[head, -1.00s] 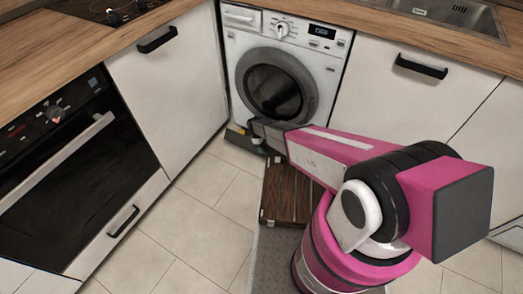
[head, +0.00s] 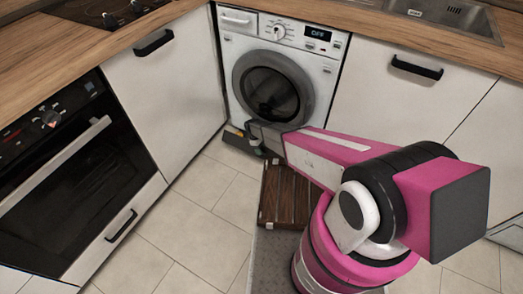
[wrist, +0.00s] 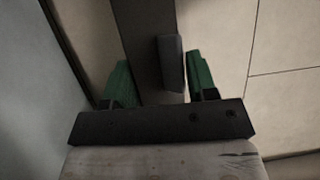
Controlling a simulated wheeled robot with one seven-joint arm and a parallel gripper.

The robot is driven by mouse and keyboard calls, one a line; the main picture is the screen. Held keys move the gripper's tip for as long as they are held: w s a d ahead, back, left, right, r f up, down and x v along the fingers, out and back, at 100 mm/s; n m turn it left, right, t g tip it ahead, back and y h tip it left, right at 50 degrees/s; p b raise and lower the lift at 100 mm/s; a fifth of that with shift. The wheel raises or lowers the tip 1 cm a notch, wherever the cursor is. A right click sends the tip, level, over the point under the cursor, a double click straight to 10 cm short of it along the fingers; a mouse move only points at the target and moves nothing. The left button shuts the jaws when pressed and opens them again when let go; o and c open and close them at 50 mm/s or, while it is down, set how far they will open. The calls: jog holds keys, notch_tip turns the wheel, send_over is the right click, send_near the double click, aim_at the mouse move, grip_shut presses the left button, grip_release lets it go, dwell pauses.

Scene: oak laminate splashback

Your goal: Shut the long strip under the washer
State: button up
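The long strip (wrist: 143,35) is dark grey and runs up the middle of the wrist view, with a raised grey block (wrist: 171,62) on it, possibly its handle. In the head view the left end of the strip (head: 238,145) shows low at the front of the washer (head: 272,85); my arm hides the rest. My gripper (wrist: 160,78) has its two green fingers apart, one on each side of the strip and block. The right finger is close to the block; I cannot tell whether they touch. Nothing is visibly clamped.
A white cabinet (head: 165,90) stands left of the washer, and another (head: 405,100) to its right. An oven (head: 75,170) is at the far left. A brown slatted wooden piece (head: 287,195) shows beside my arm. Tiled floor (head: 190,225) is clear at lower left.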

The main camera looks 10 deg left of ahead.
jog(key=v, duration=1)
jog(key=shift+w+r, duration=0.1)
